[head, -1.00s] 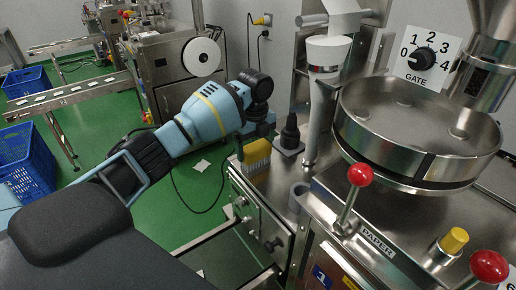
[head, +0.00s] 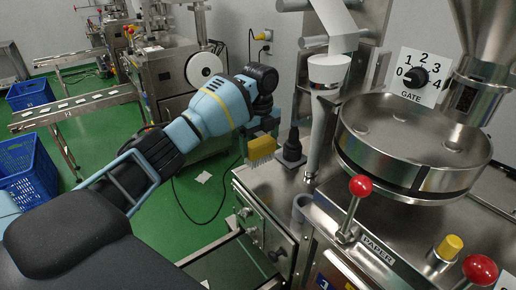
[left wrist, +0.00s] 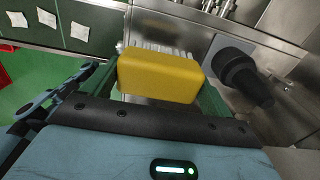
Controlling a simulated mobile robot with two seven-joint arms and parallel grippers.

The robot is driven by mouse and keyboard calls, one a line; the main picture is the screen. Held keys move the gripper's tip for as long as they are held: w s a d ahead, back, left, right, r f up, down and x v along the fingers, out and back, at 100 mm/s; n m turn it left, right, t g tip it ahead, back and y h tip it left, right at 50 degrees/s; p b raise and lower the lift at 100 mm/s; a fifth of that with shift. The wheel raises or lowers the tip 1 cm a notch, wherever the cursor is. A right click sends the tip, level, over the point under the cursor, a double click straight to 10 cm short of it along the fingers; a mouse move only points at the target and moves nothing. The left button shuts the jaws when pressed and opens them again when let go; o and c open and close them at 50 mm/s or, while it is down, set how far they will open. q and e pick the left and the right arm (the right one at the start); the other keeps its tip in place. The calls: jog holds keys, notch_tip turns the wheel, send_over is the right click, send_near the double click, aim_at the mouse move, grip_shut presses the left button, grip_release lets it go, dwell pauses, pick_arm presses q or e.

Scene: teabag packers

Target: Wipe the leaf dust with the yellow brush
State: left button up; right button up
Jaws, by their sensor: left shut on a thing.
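The yellow brush (head: 262,148) is held in my left gripper (head: 260,136), bristles pointing down, over the left corner of the steel machine top. In the left wrist view the brush's yellow back (left wrist: 160,75) sits between the fingers, with pale bristles beyond it. I cannot tell whether the bristles touch the steel. No leaf dust can be made out. My right gripper is not in view.
A black knobbed post (head: 292,148) stands close right of the brush. A white tube (head: 325,110), a round steel pan (head: 415,145) and a red-knobbed lever (head: 360,186) are further right. The machine's left edge drops to green floor.

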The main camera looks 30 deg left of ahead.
pick_arm(q)
jog(key=shift+r, duration=0.1)
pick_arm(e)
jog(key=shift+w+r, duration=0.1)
pick_arm(q)
jog(key=shift+r, duration=1.45)
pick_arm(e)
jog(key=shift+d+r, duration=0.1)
